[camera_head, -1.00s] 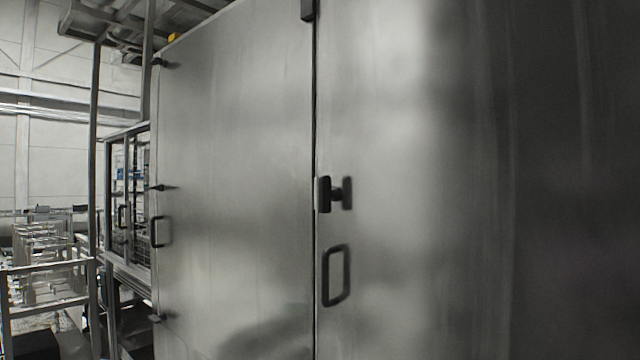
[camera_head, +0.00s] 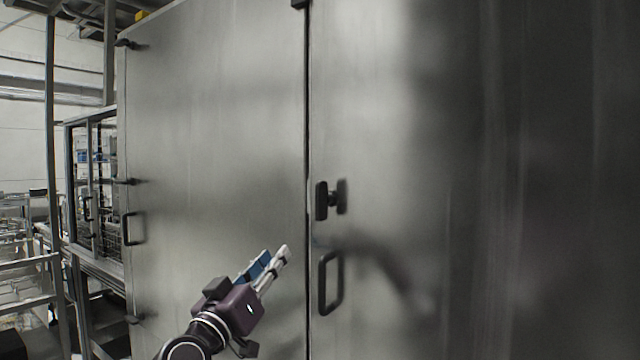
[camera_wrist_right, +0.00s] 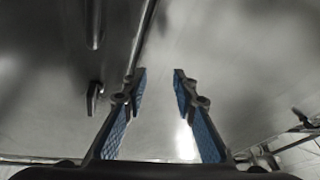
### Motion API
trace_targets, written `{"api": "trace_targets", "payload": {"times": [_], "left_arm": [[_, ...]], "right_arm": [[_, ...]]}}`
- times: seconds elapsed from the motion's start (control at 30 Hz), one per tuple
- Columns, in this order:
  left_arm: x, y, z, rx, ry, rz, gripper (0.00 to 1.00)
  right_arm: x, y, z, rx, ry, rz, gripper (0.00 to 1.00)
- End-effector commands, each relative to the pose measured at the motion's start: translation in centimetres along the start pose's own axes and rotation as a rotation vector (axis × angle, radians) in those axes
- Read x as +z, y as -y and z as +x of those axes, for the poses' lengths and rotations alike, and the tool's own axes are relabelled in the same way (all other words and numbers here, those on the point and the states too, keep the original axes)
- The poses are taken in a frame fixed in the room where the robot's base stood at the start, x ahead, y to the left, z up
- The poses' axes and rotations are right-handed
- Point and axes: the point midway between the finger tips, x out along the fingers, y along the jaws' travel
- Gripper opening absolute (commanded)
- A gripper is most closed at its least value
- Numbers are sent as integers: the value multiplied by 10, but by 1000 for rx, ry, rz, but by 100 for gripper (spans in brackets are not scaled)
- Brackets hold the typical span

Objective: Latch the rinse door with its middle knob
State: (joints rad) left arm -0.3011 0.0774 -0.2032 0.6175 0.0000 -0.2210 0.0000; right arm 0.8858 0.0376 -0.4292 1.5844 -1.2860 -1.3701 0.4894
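Two large steel door panels stand side by side, a left panel (camera_head: 215,140) and a right panel (camera_head: 375,110), parted by a dark upright seam. No label shows which is the rinse door. A black knob (camera_head: 331,200) sits just right of the seam, above a black pull handle (camera_head: 330,283). The left panel has a middle knob (camera_head: 124,181) at its left edge. My right gripper (camera_head: 274,254) is in front of the left panel, left of and below the seam knob, apart from it. In the right wrist view its blue-padded fingers (camera_wrist_right: 160,74) are open and empty. My left gripper is out of view.
The left panel's edge also carries a top knob (camera_head: 126,43), a bottom knob (camera_head: 134,318) and a pull handle (camera_head: 133,228). A caged frame (camera_head: 92,190) and metal rails (camera_head: 25,290) stand at the left. The right panel's right side is bare.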

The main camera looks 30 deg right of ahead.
Motion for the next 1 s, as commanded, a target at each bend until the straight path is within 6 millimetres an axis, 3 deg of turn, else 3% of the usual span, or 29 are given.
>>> {"api": "trace_targets", "payload": {"times": [0.03,0.1,0.2,0.27,0.37,0.7,1.0], "left_arm": [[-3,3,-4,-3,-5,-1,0],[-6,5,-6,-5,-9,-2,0],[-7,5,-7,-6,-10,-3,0],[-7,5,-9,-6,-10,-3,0],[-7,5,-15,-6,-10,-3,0],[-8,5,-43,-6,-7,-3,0],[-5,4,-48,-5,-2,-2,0]], "right_arm": [[-31,-30,0,61,-21,67,26],[-56,-64,-3,131,-40,142,26],[-77,-95,-8,196,-55,215,26],[-83,-106,-8,217,-60,238,26],[-88,-114,0,229,-62,248,26],[-89,-125,51,228,-61,243,26],[-86,-127,66,225,-60,244,26]]}}
